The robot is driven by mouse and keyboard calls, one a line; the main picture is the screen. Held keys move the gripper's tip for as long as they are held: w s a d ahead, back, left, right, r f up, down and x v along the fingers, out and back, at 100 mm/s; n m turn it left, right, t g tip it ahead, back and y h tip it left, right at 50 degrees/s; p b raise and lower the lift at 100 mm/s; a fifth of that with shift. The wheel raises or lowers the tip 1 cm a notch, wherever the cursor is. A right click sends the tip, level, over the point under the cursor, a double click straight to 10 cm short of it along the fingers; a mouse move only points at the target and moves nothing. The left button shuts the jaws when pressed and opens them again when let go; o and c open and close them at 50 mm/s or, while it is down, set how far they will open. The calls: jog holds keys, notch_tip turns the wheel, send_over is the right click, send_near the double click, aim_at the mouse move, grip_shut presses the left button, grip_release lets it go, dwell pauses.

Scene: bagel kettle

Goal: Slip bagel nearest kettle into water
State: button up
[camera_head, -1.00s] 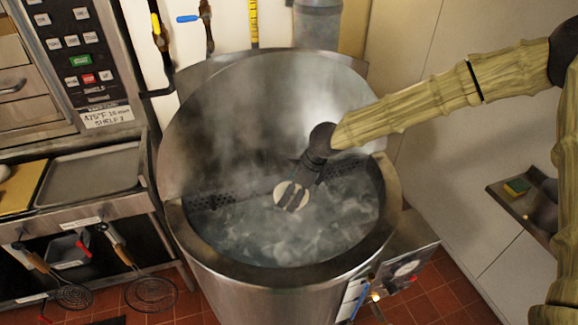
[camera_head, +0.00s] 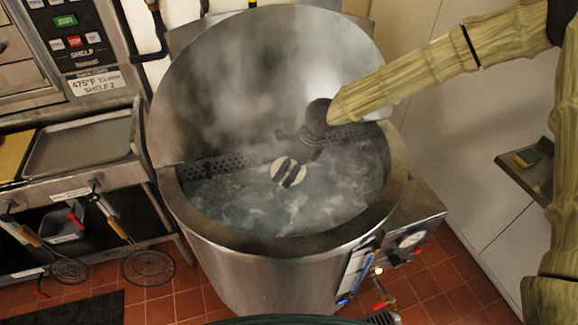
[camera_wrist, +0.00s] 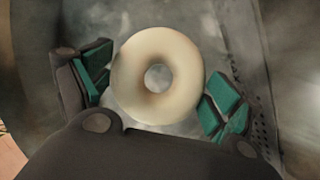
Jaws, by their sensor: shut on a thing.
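A pale, raw-looking bagel (camera_wrist: 133,93) sits between the green-padded fingers of my gripper (camera_wrist: 158,90) in the wrist view. My gripper is shut on it, and the bagel's hole shows clearly. In the head view my gripper (camera_head: 290,172) holds the bagel (camera_head: 284,165) over the open kettle (camera_head: 270,245), inside the rim's outline. Churning, steaming water (camera_head: 305,195) fills the kettle below. I cannot tell exactly how high the bagel is above the water.
The kettle's raised lid (camera_head: 250,90) stands behind the opening, with a perforated strip (camera_head: 235,165) at the back. A metal tray (camera_head: 80,143) and hanging strainers (camera_head: 148,267) are at the left.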

aim_at(304, 172)
notch_tip(304, 172, down, 11)
jog(key=b, duration=0.3)
jog(key=shift+r+b, duration=0.15)
jog(key=shift+b, duration=0.25)
jog(key=o, duration=0.8)
jog(key=v, duration=1.2)
